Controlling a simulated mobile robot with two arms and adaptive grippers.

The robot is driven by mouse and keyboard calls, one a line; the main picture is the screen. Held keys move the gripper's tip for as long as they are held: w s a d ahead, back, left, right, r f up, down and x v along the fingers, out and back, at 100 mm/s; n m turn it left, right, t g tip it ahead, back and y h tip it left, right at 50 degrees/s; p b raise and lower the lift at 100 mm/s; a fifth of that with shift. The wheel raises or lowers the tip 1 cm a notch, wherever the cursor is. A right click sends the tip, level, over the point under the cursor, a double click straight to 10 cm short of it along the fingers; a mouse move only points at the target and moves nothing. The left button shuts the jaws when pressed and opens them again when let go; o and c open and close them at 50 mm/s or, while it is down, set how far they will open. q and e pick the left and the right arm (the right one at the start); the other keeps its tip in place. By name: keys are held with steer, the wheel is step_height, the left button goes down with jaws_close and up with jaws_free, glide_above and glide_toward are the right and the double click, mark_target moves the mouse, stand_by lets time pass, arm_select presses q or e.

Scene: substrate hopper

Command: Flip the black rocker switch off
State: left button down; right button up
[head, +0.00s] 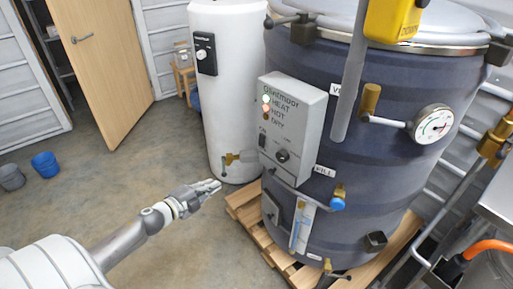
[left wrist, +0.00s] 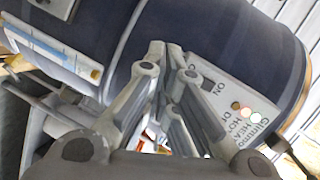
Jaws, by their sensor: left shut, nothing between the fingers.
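The black rocker switch (head: 262,140) is on the lower left of the front of a grey control box (head: 307,118), beside a dark round knob (head: 282,156). The box is on the dark blue vessel (head: 385,190). Its indicator lights (head: 266,99) include a bright upper one. My left gripper (head: 217,185) is shut and empty, left of and below the box, apart from it in the head view. In the left wrist view its fingers (left wrist: 171,55) point toward the vessel, with the box (left wrist: 240,115) at the right, partly hidden by a finger. My right gripper is out of view.
A white tank (head: 232,100) stands behind left. A wooden pallet (head: 247,217) lies under the vessel. A blue-handled valve (head: 337,204), a gauge (head: 433,123) and a yellow pendant (head: 394,20) are around the vessel. The floor at left is mostly clear, with two buckets (head: 45,165) far off.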

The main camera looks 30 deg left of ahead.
arm_select(q)
steer(key=w+d+r+m+h, duration=0.1)
steer(key=d+r+m+h, duration=0.2)
steer(key=r, duration=0.7)
steer(key=shift+w+d+r+m+t, duration=0.35)
steer(key=shift+d+m, duration=0.3)
steer(key=shift+m, duration=0.25)
steer(key=shift+w+f, duration=0.1)
steer(key=p, duration=0.2)
glide_toward(263, 145)
steer(key=x, duration=0.5)
steer(key=shift+w, duration=0.25)
steer(key=shift+x, duration=0.9)
steer(key=shift+f, duration=0.1)
